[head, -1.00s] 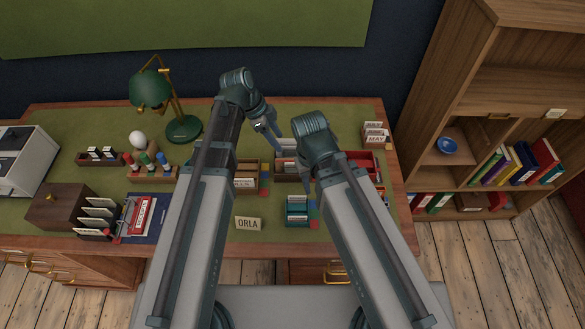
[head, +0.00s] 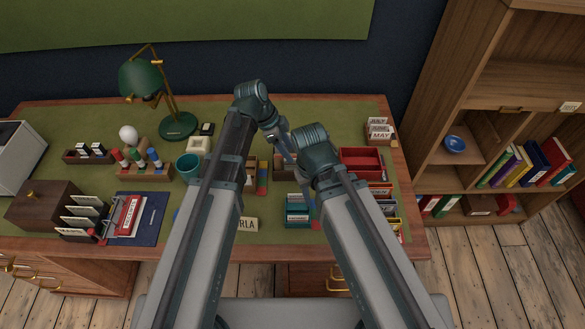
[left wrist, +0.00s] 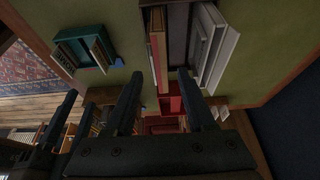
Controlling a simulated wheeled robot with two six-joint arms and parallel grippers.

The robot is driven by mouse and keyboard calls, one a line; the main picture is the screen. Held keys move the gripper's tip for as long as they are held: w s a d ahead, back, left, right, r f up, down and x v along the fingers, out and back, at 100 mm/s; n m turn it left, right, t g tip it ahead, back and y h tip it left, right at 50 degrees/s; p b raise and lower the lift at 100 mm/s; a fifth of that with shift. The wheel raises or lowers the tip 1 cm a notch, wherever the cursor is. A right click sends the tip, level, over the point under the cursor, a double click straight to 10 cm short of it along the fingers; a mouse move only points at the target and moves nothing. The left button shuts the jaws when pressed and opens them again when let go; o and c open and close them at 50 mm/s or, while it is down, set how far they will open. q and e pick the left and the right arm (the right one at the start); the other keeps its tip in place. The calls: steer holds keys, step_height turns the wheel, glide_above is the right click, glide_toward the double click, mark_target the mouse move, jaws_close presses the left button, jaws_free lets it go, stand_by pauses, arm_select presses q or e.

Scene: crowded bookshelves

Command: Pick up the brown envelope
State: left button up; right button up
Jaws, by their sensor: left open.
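In the left wrist view, a tan-brown upright piece (left wrist: 157,20), perhaps the brown envelope, stands beside a red one in a wooden box, with white envelopes (left wrist: 211,50) to the right. The head view mostly hides this box behind my arms. My left gripper (left wrist: 163,95) is open, its two fingers pointing toward the box; I see nothing held between them. In the head view my left gripper (head: 286,152) is above the desk's middle, close to my right wrist. My right gripper (head: 313,192) is largely hidden by its own arm, so its jaws are unclear.
A teal card box (head: 298,212) and the ORLA nameplate (head: 247,225) stand near the front edge. A red tray (head: 360,160) and the MAY card stand (head: 379,134) are to the right. A teal cup (head: 188,167) and green lamp (head: 140,80) are left.

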mark_target(292, 155)
arm_select(q)
steer(key=b+x, duration=0.3)
steer(key=shift+w+f, duration=0.15)
steer(key=shift+f, duration=0.3)
arm_select(e)
step_height(292, 155, down, 4)
steer(key=shift+r, duration=0.15)
arm_select(q)
steer(key=shift+d+f+b, duration=0.2)
steer(key=shift+f+b, duration=0.15)
arm_select(e)
steer(key=shift+f, duration=0.35)
arm_select(q)
steer(key=shift+r, duration=0.1)
arm_select(e)
steer(key=shift+r, duration=0.1)
arm_select(q)
jaws_close()
